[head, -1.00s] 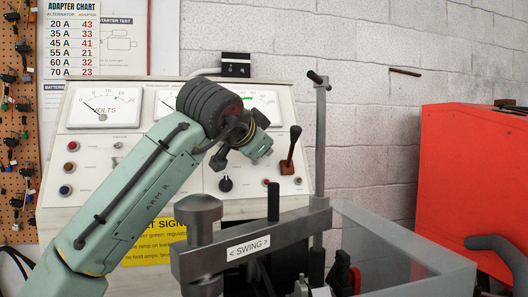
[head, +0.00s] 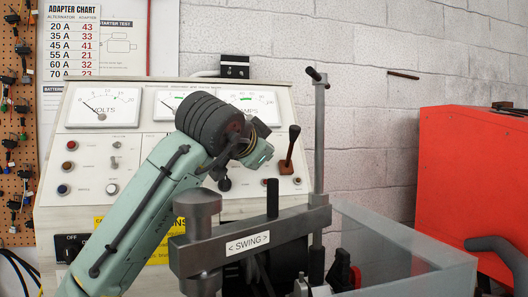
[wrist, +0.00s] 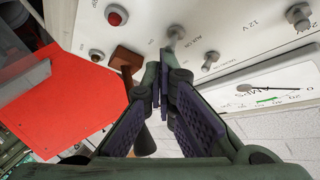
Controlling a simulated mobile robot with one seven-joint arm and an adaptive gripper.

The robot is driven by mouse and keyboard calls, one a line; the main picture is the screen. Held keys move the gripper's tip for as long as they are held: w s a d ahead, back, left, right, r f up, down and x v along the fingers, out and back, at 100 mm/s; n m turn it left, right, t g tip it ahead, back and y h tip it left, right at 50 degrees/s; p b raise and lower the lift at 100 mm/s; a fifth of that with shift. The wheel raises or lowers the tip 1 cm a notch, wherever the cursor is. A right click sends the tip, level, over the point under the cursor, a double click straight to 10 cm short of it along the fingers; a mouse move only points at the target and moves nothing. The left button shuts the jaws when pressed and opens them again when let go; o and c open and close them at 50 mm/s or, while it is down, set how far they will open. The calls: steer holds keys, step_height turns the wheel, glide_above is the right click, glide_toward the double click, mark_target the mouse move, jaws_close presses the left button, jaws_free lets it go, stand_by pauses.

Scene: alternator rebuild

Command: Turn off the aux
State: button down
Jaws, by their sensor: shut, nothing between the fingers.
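My gripper (wrist: 160,75) is shut and empty in the wrist view, its tips pointing at the white control panel (wrist: 235,40). A small metal toggle switch (wrist: 174,35) with a partly legible label stands on the panel just beyond the fingertips. I cannot tell whether they touch. Another toggle (wrist: 210,61) is to its right. In the head view my gripper (head: 240,152) is in front of the panel (head: 110,205), mostly hidden by my wrist.
A lever on a brown base (head: 286,166) stands right of my gripper; the base (wrist: 127,59) is left of it in the wrist view. A grey swing arm (head: 250,241) with an upright post (head: 319,150) stands in front. A red cabinet (head: 460,180) is at right.

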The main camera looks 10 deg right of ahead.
steer(key=shift+a, duration=0.15)
steer(key=v, duration=1.2)
steer(key=shift+f, duration=0.15)
steer(key=shift+w, duration=0.1)
